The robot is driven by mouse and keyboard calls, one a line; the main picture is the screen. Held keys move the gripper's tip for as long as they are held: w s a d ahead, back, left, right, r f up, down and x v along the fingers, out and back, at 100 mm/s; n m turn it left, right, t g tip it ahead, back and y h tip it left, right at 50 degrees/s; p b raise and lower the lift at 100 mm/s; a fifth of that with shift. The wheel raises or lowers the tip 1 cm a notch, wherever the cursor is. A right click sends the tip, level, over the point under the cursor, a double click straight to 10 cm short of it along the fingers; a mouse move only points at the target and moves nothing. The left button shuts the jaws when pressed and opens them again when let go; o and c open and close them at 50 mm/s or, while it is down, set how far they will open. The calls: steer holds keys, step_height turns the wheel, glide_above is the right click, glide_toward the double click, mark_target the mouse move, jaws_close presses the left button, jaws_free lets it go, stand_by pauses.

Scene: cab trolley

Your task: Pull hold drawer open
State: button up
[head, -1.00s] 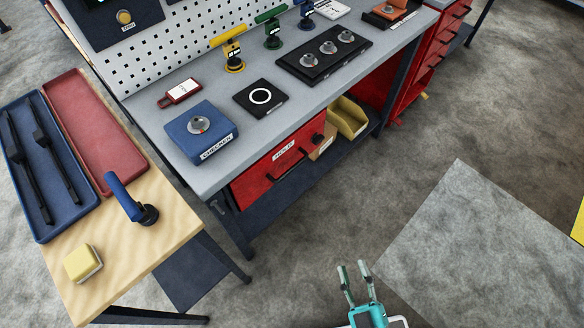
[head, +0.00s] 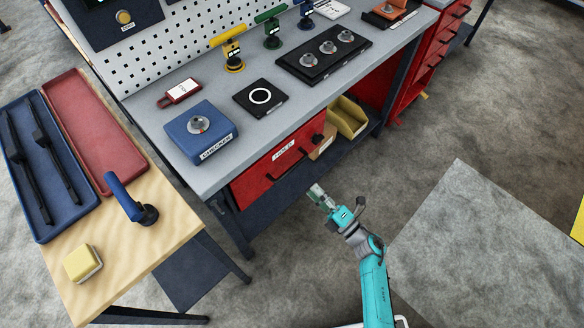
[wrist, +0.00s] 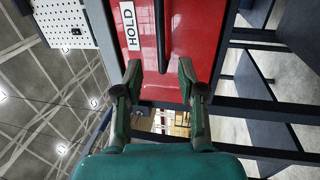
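The red drawer (head: 270,172) labelled HOLD sits under the grey workbench top and looks shut. It has a dark bar handle (head: 287,165) and a black round knob at its right end. In the wrist view the drawer front (wrist: 185,45) fills the upper middle, with the handle (wrist: 160,35) running up and down between my fingers. My gripper (head: 317,192) is in front of and below the drawer front, right of the handle, apart from it. In the wrist view my gripper's fingers (wrist: 158,80) are spread with nothing between the tips.
A blue CHECKER box (head: 200,135) stands on the bench above the drawer. A dark lower shelf (head: 270,208) and bench legs lie below. The wooden side table (head: 160,225) is at left. Floor in front is open.

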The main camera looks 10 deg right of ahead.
mark_target(292, 168)
steer(key=x, duration=1.1)
jaws_close()
